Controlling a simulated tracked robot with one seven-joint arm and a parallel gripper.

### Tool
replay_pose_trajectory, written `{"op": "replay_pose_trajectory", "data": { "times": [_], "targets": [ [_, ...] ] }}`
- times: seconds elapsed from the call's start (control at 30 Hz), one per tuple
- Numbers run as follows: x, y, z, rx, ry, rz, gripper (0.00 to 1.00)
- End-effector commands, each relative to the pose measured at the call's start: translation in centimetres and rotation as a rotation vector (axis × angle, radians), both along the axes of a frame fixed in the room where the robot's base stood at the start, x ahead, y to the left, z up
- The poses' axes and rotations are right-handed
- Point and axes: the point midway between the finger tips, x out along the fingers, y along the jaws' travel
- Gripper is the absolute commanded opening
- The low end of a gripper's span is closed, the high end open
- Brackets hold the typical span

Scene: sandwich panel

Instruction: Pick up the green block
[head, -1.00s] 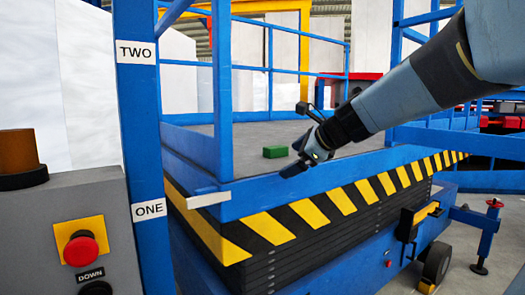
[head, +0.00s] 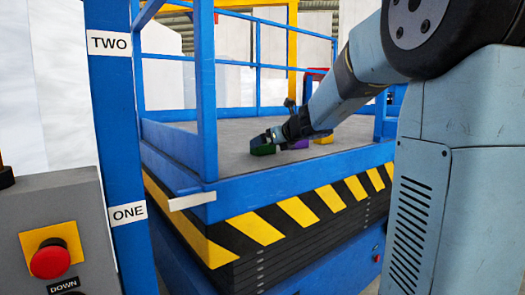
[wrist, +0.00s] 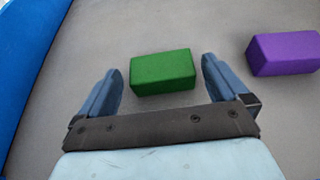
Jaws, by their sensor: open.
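The green block (wrist: 162,72) lies on the grey platform of the blue lift. In the wrist view it sits ahead of and between the two blue fingers of my gripper (wrist: 161,85), with a gap on each side. My gripper is open and holds nothing. In the head view my gripper (head: 262,142) is low over the platform, and the green block (head: 263,150) shows just under its fingertips, partly hidden by them. I cannot tell the exact height of the fingers above the platform.
A purple block (wrist: 284,53) lies to the right of the green one. A yellow block (head: 324,139) lies farther right. Blue rails and posts (head: 206,90) edge the platform (head: 225,134). A grey control box with a red button (head: 50,260) stands at the left.

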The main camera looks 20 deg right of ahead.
Motion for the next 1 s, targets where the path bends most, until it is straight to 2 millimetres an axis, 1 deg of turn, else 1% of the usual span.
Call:
{"op": "replay_pose_trajectory", "data": {
  "times": [0.23,0.43,0.53,0.67,0.87,1.0],
  "targets": [
    [1.2,0.4,-0.7,-0.001,0.001,-0.001,1.0],
    [3.5,1.2,-1.8,0.0,0.002,-0.001,1.0],
    [4.4,1.5,-2.1,-0.002,-0.001,-0.001,1.0],
    [4.9,1.7,-2.3,-0.002,-0.002,-0.002,1.0],
    [4.9,1.7,-2.3,-0.002,-0.002,-0.002,1.0],
    [4.9,1.8,-2.3,-0.002,-0.002,-0.002,0.89]
  ]
}}
